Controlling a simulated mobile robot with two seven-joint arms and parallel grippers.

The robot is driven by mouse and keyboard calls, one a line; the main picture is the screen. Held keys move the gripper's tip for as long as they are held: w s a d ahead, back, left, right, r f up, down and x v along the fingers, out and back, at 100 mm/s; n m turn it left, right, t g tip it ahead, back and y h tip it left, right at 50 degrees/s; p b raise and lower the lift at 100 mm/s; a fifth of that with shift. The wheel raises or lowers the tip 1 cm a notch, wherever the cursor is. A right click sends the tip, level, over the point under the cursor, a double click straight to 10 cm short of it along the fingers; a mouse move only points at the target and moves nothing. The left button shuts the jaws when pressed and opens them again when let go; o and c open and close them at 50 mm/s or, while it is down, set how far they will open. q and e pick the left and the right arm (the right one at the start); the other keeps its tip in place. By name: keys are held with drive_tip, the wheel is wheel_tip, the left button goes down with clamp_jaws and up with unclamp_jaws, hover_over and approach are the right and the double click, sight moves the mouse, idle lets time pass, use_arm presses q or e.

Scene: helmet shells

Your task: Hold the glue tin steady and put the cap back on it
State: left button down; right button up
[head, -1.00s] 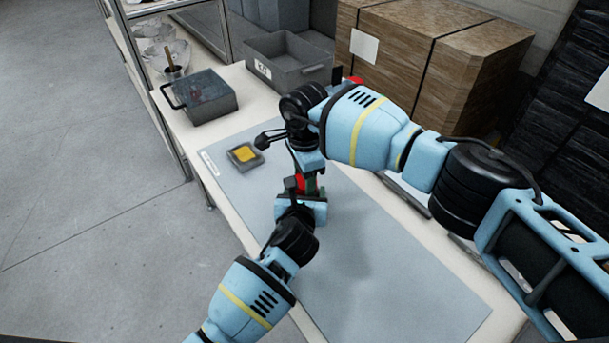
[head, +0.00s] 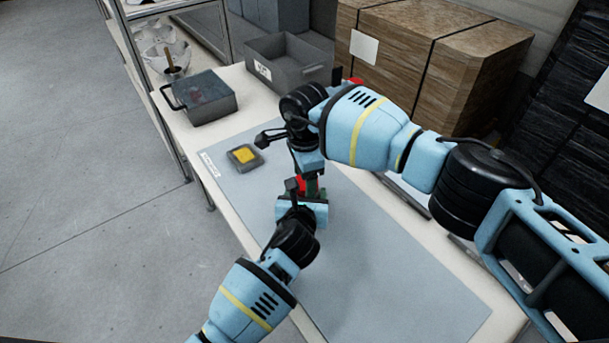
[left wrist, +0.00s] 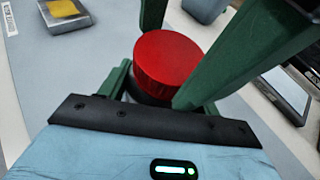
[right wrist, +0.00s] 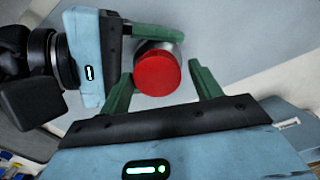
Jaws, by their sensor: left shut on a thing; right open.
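The red cap (left wrist: 168,62) sits on top of the glue tin; it also shows in the right wrist view (right wrist: 157,73) and as a small red patch in the head view (head: 302,184). The tin's grey body (right wrist: 158,46) shows partly behind the cap; the rest is hidden by fingers. My left gripper (left wrist: 160,100) is shut around the tin below the cap. My right gripper (right wrist: 166,86) is open, its green fingers on either side of the cap with a gap visible at the right. I cannot tell how tightly the cap is seated.
A small grey tray with a yellow pad (head: 244,155) lies on the blue-grey mat (head: 390,270). A grey box (head: 208,100) and an open grey bin (head: 288,66) stand at the table's far end. A large strapped carton (head: 430,60) is behind. The near mat is clear.

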use_arm(q)
drive_tip(key=shift+w+a, duration=0.1)
drive_tip(key=shift+a, duration=0.1)
use_arm(e)
drive_tip(key=shift+s, duration=0.15)
use_arm(q)
drive_tip(key=shift+f, duration=0.1)
use_arm(e)
drive_tip(key=shift+r, duration=2.25)
use_arm(q)
drive_tip(key=shift+d, duration=0.1)
use_arm(e)
drive_tip(key=o, duration=0.6)
drive_tip(key=shift+c, duration=0.2)
wheel_tip(320, 180, up, 12)
use_arm(q)
drive_tip(key=shift+c, duration=1.3)
unclamp_jaws()
